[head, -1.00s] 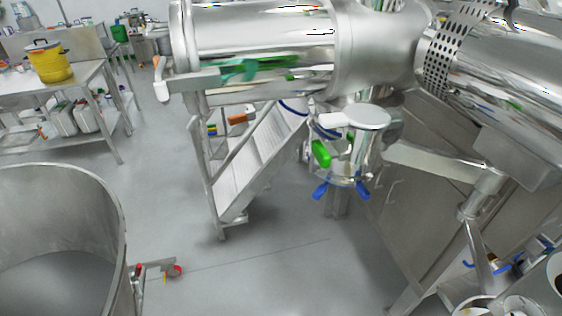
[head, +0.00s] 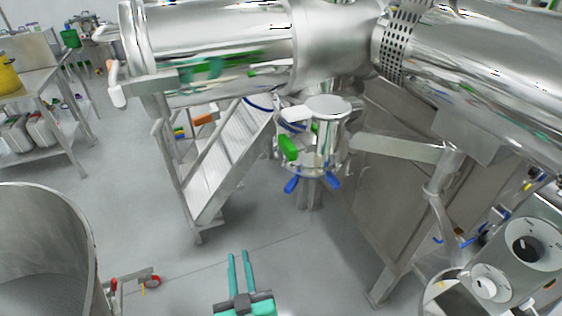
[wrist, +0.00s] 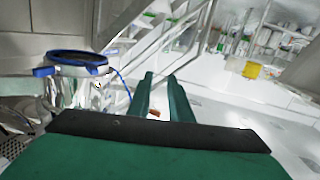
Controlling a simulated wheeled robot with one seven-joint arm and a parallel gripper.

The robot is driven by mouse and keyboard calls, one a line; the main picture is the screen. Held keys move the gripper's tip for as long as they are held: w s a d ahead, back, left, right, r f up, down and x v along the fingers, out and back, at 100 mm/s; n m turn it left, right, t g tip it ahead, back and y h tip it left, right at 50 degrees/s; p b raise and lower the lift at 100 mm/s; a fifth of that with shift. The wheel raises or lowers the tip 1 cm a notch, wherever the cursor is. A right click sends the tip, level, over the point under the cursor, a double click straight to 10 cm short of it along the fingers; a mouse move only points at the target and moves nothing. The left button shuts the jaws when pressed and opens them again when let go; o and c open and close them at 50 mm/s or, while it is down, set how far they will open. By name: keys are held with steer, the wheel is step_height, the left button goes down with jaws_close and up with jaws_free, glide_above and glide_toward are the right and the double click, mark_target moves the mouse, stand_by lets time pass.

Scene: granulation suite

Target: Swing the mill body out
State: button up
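The mill body (head: 327,135) is a small shiny steel cylinder with a flat round lid, hanging under the large steel vessel. It has a green handle (head: 288,148) on its left side and blue clamp levers (head: 292,184) at its bottom. A steel bracket arm (head: 398,147) runs from beside it to a post on the right. My gripper (head: 239,255) is low in the head view, below and left of the mill body, apart from it, with a gap between its teal fingers. In the wrist view, my empty gripper (wrist: 158,82) shows beside a steel cylinder with a blue rim (wrist: 78,62).
A large open steel drum (head: 45,235) on castors stands at the left. Steel steps (head: 225,160) rise behind the gripper. The large horizontal steel vessel (head: 220,45) overhangs the area. Round-faced equipment (head: 530,245) stands at lower right. The floor (head: 200,275) between is clear.

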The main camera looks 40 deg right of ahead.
steer(key=w+d+r+m+g+h, duration=0.1)
steer(key=w+d+r+m+h, duration=0.25)
steer(key=d+r, duration=0.65)
steer(key=m+g+h, duration=0.1)
steer(key=h, duration=0.1)
glide_toward(281, 158)
steer(key=x, duration=1)
steer(key=shift+w+d+r, duration=0.1)
steer(key=shift+w+d, duration=0.05)
steer(key=shift+w, duration=0.15)
jaws_close()
